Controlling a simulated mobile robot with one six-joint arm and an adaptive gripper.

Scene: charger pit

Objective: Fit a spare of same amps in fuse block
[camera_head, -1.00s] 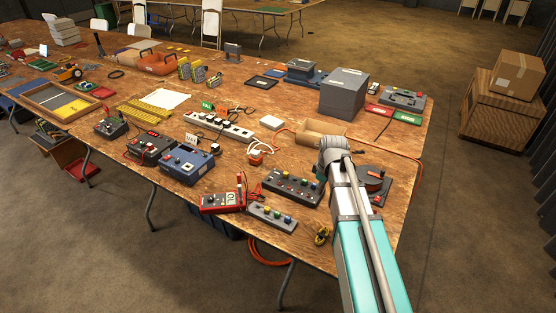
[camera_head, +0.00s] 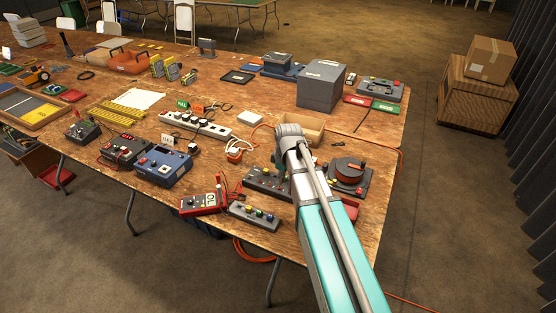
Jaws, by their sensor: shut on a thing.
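A dark grey block (camera_head: 259,181) with several coloured pieces on top lies near the front right of the table; it looks like the fuse block. A red meter (camera_head: 204,203) with leads is left of the strip. My gripper (camera_head: 282,170) points down over the right part of the dark block. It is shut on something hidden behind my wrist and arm. I cannot tell the thing's colour, or whether it touches the block. My arm also covers the block's right end.
An orange-brown reel on a dark base (camera_head: 349,172) stands right of my arm. An open cardboard box (camera_head: 305,130) and a large grey box (camera_head: 321,86) stand behind. A blue unit (camera_head: 163,168) and a white power strip (camera_head: 198,125) stand left. Bare wood lies right of the strip.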

